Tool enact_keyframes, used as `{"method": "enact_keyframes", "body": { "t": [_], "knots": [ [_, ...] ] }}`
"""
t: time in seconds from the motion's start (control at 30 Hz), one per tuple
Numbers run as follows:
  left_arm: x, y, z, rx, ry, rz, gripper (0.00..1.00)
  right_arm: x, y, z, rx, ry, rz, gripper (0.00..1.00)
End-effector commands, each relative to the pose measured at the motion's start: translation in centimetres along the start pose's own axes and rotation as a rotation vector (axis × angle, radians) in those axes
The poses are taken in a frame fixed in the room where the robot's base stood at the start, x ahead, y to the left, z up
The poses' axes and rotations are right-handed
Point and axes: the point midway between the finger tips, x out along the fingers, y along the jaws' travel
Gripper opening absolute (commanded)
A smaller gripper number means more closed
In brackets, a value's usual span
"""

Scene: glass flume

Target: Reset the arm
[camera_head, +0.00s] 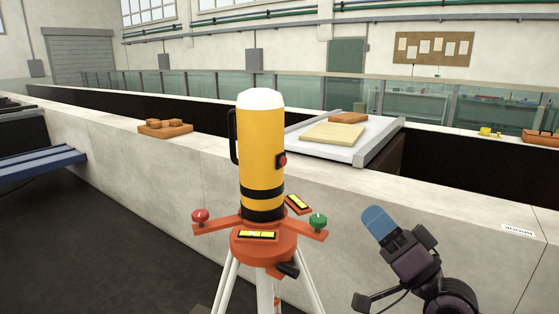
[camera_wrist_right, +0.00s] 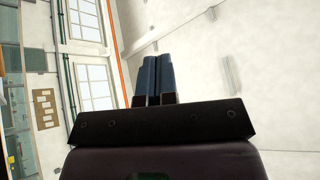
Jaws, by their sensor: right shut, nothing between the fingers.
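My right gripper (camera_head: 377,222) is at the lower right of the head view, with its blue fingers pointing up and to the left. It is apart from the yellow instrument to its left and holds nothing. In the right wrist view the blue fingers (camera_wrist_right: 153,78) are together, with wall and windows behind them. My left gripper is in neither view.
A yellow cylindrical instrument (camera_head: 262,145) with a white cap stands on an orange base (camera_head: 265,245) and white tripod close in front. A concrete wall (camera_head: 370,190) runs behind it. A white board (camera_head: 372,148) bridges the flume. A blue bench (camera_head: 40,162) is at left.

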Motion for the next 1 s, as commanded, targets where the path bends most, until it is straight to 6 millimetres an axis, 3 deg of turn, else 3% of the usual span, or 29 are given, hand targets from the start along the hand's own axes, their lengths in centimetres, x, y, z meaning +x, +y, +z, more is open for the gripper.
{"method": "enact_keyframes", "body": {
  "t": [0.17,0.27,0.37,0.5,0.6,0.8,0.9,1.0],
  "knots": [
    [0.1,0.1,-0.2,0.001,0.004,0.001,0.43,-2.6,4.6,3.0,-0.309,-0.101,0.149,0.0],
    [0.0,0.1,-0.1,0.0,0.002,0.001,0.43,-5.4,7.7,5.1,-0.467,-0.178,0.262,0.0],
    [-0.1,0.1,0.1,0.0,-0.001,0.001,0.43,-9.1,10.9,7.3,-0.605,-0.272,0.391,0.0],
    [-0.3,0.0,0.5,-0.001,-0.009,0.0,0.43,-16.1,14.7,10.7,-0.748,-0.432,0.583,0.0],
    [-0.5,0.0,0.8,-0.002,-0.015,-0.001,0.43,-21.6,16.4,13.1,-0.803,-0.545,0.709,0.0],
    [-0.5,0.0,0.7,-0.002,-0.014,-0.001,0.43,-32.5,16.7,17.6,-0.79,-0.717,0.92,0.0],
    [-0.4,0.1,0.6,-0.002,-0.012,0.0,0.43,-36.4,15.7,19.4,-0.734,-0.756,0.987,0.0],
    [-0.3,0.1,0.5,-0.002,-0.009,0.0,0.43,-38.9,14.7,20.6,-0.691,-0.78,1.029,0.0]
  ]
}}
